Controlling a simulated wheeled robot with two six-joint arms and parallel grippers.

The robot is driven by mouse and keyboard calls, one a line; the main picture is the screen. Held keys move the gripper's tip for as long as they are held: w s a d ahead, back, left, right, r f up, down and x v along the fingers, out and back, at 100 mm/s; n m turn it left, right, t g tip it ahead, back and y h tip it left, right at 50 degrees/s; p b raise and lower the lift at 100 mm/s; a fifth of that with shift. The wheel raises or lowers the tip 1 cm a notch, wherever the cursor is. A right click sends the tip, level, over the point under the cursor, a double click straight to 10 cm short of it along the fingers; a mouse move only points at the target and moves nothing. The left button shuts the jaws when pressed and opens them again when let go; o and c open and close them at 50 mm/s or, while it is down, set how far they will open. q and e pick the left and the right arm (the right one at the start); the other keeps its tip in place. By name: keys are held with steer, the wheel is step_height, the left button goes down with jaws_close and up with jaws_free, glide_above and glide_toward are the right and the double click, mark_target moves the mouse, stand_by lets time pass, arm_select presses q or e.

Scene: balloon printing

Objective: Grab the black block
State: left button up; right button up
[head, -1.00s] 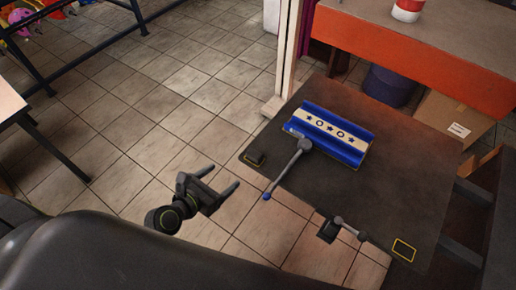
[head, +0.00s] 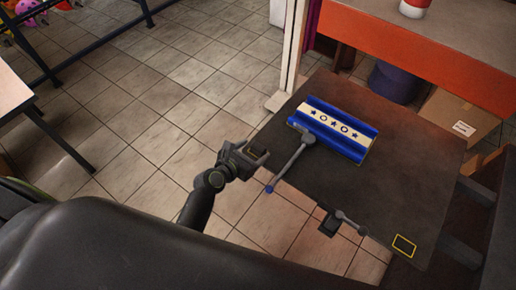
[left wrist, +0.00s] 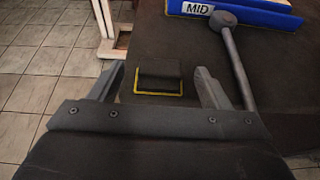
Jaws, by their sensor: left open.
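The black block (left wrist: 159,73) sits inside a yellow outline (left wrist: 158,93) near the corner of the dark table (head: 410,190). In the left wrist view it lies ahead, between the two fingertips in the picture, with a gap to each side. My left gripper (head: 254,153) is open and empty at that table corner. In the head view the gripper largely hides the block. I cannot tell how high the fingers are over the table.
A lever with a grey ball (head: 308,136) and blue tip stands close right of the gripper. Behind it lies a blue and white starred plate (head: 337,127). An empty yellow outline (head: 404,245) marks the table's near right.

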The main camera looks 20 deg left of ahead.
mark_target(257, 148)
arm_select(q)
steer(key=x, duration=0.3)
steer(key=shift+w+d+f, duration=0.1)
steer(key=shift+w+f, duration=0.05)
steer(key=shift+w, duration=0.05)
steer(key=c, duration=1.1)
